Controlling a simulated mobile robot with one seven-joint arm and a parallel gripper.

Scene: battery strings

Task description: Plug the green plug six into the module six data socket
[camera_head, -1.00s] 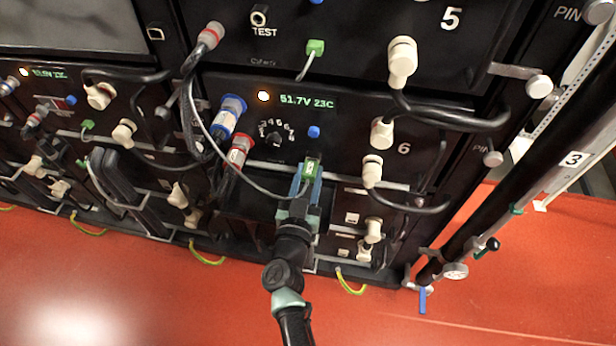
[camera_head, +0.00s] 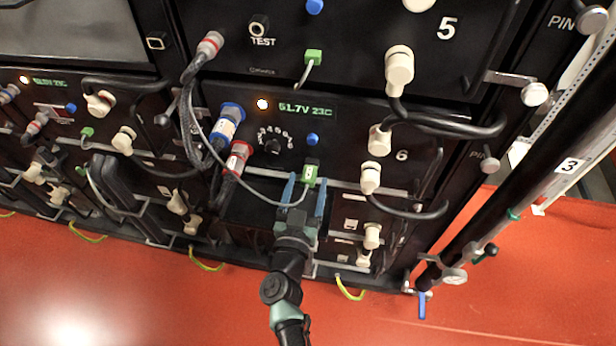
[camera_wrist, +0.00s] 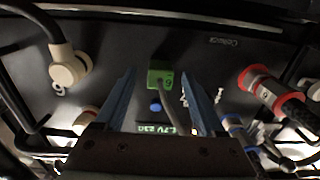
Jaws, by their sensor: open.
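The green plug six (camera_head: 310,174) sits on the front panel of module six (camera_head: 350,140), below the blue button. In the wrist view the plug (camera_wrist: 160,76) is against the dark panel, its grey cable running back towards the camera. The data socket is hidden behind the plug; I cannot tell how deep the plug sits. My gripper (camera_head: 305,186) is open, its blue fingers on either side of the plug and its cable, just below the plug in the head view. The fingers also show apart in the wrist view (camera_wrist: 160,88).
Left of the plug are a blue-ringed connector (camera_head: 228,122) and a red-ringed connector (camera_head: 237,160). Cream connectors (camera_head: 370,178) with thick black cables stand to the right. The plug's grey cable (camera_head: 250,190) loops left. Module five's green plug (camera_head: 312,57) is above.

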